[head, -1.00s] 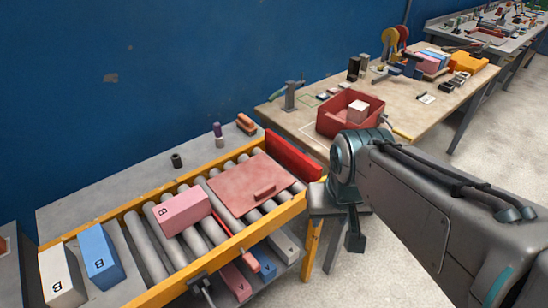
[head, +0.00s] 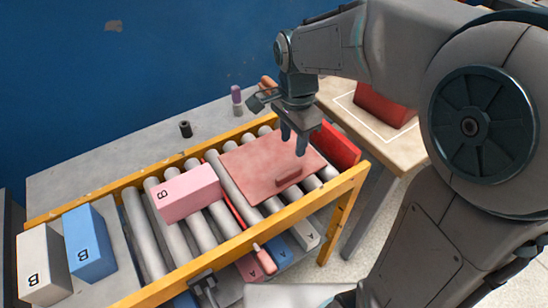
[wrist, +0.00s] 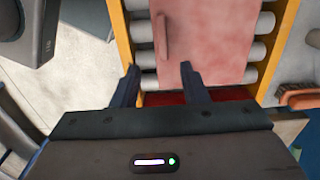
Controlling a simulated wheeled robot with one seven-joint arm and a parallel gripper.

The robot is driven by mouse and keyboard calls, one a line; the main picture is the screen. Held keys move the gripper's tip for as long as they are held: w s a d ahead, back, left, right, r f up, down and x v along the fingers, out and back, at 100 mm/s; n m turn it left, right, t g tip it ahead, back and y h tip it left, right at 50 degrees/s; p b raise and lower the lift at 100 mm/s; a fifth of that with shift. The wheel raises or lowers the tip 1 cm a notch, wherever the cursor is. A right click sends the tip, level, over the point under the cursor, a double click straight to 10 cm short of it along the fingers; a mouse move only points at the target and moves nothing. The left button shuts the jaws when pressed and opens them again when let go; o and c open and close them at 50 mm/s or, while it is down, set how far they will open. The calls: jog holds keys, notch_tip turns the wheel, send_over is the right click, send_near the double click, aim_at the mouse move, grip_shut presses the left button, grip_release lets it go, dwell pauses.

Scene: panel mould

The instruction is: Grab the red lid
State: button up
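The red lid (head: 250,165), a flat faded-red plate with a raised bar handle (head: 288,177), lies on the conveyor rollers. In the wrist view the lid (wrist: 215,40) fills the upper middle, with its handle (wrist: 162,38) near the left edge. My gripper (head: 293,147) is open and empty, pointing down above the lid's far right part. In the wrist view the fingers (wrist: 158,75) are spread apart, with the handle ahead of them and not between them.
A pink block (head: 188,193) sits on the rollers left of the lid. A blue block (head: 88,243) and a white block (head: 43,268) stand farther left. A red end stop (head: 335,145) closes the conveyor's right end. A yellow rail (head: 235,243) runs along the front.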

send_over(289, 173)
notch_tip(289, 173, down, 7)
jog(key=shift+s+d, duration=0.1)
jog(key=shift+d, duration=0.05)
notch_tip(289, 173, down, 4)
jog(key=shift+f+b, duration=0.25)
jog(key=shift+b, duration=0.15)
jog(key=shift+a, duration=0.2)
grip_shut()
